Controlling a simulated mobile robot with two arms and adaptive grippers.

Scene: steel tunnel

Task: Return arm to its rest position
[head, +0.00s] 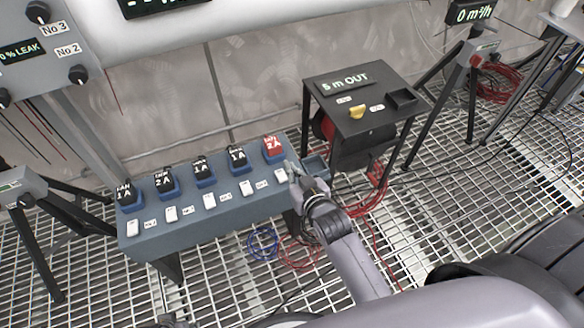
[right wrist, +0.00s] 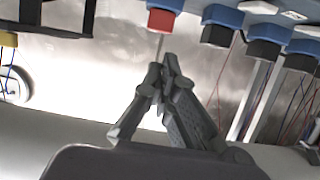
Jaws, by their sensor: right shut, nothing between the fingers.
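My right gripper (head: 292,170) is at the right end of a blue-grey bench panel (head: 222,208). Its fingers are together and hold nothing. It is close to the red block marked 2 A (head: 273,148) and beside an open blue tray (head: 315,167). In the right wrist view the closed fingertips (right wrist: 168,62) point toward the red block (right wrist: 160,20), with a visible gap to it. My right arm reaches in from the bottom right.
Several black blocks (head: 198,170) stand in blue holders along the panel, with white pieces in front. A dark stand (head: 365,122) with a yellow piece (head: 356,112) is to the right. Red and blue cables (head: 263,243) lie on the grating floor. A control box (head: 45,45) is upper left.

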